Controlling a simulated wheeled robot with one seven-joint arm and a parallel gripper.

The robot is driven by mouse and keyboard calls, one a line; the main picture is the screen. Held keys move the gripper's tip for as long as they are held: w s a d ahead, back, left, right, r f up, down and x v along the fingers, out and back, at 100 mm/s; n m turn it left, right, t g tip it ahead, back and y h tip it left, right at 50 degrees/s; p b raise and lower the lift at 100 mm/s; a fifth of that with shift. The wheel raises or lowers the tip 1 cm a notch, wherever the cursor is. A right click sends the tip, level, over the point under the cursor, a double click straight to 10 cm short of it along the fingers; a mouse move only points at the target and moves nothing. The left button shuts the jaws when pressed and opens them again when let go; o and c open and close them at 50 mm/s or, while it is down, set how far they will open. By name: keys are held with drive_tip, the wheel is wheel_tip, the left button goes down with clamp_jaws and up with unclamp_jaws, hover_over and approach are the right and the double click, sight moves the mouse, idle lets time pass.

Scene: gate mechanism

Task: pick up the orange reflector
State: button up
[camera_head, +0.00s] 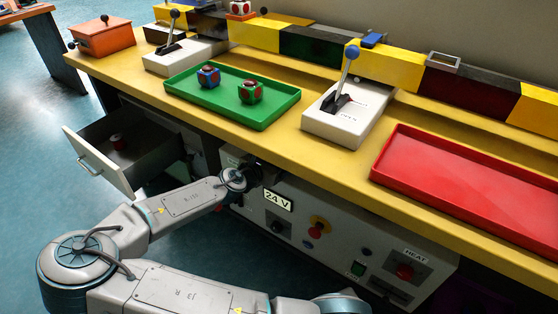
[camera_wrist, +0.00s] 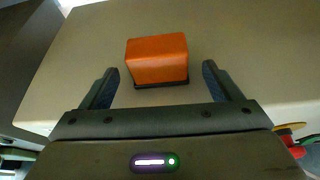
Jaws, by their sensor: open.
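In the wrist view an orange block (camera_wrist: 157,58) with a dark base, which appears to be the orange reflector, sits on a pale beige surface. My gripper (camera_wrist: 160,72) is open, with one dark finger to each side of the block. The block's near part lies between or just beyond the fingertips; no contact shows, and the exact depth is hard to tell. In the head view my arm reaches to the cabinet front beneath the yellow bench, and the gripper end and this block are not clearly visible there.
The yellow bench (camera_head: 300,148) overhangs the control panel (camera_head: 300,240). An open drawer (camera_head: 130,150) juts out left of my arm. On the bench are a green tray (camera_head: 205,103) with two small blocks, a red tray (camera_head: 470,185), and lever boxes (camera_head: 345,120). An orange box (camera_head: 103,40) stands far left.

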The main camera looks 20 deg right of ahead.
drive_tip(key=d, duration=0.1)
drive_tip(key=w+d+b, duration=0.1)
drive_tip(key=w+d, duration=0.1)
drive_tip(key=shift+w+d+f, duration=0.1)
drive_tip(key=shift+w+d, duration=0.15)
drive_tip(key=shift+d, duration=0.1)
drive_tip(key=shift+w+d+f+b, duration=0.1)
drive_tip(key=shift+w+d+b, duration=0.2)
drive_tip(key=shift+b, duration=0.2)
drive_tip(key=c, duration=1.1)
